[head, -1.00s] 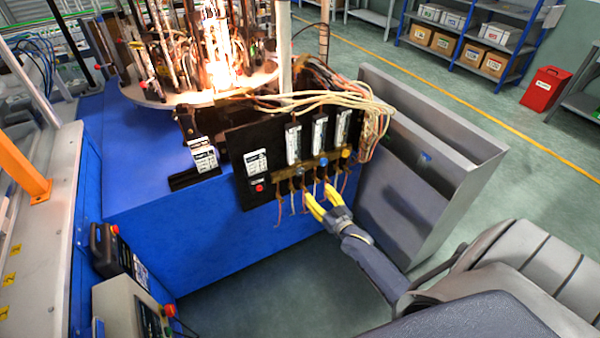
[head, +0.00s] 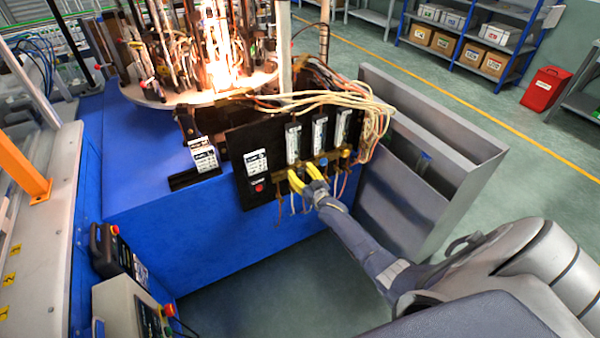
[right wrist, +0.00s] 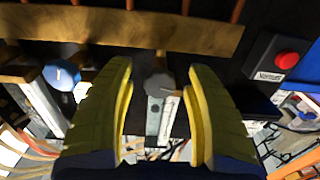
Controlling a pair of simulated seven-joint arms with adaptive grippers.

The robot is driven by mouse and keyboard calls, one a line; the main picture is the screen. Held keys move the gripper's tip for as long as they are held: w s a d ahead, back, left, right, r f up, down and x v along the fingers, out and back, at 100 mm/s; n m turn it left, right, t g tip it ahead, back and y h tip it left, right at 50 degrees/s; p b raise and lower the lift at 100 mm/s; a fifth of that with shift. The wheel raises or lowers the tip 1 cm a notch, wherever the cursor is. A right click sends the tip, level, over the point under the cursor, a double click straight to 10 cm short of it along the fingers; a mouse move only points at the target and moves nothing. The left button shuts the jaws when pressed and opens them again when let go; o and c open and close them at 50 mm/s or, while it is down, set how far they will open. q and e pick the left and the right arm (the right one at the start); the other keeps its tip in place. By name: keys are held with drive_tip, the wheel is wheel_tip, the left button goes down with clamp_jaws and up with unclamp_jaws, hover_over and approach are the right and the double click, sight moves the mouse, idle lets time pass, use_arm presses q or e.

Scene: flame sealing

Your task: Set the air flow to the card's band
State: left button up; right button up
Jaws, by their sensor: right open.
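A black panel (head: 240,160) carries three upright flow meters: left (head: 293,143), middle (head: 319,133) and right (head: 342,128), with knobs below them. My right gripper (head: 295,179) has its yellow fingers below the left meter. In the right wrist view, the open fingers (right wrist: 160,95) straddle a grey round knob (right wrist: 160,86), with gaps on both sides. A blue knob (right wrist: 61,75) lies left of the fingers there. A white printed card (head: 203,155) stands on the blue bench left of the panel; its print is too small to read. My left gripper is not visible.
A red button (right wrist: 287,59) is on the panel's label box, right of the fingers in the wrist view. Loose wires (head: 340,100) run over the panel's top. A grey metal cabinet (head: 430,150) stands right of it. A bright flame (head: 220,75) burns behind.

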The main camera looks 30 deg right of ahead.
drive_tip(key=shift+w, duration=0.2)
clamp_jaws()
idle(0.5)
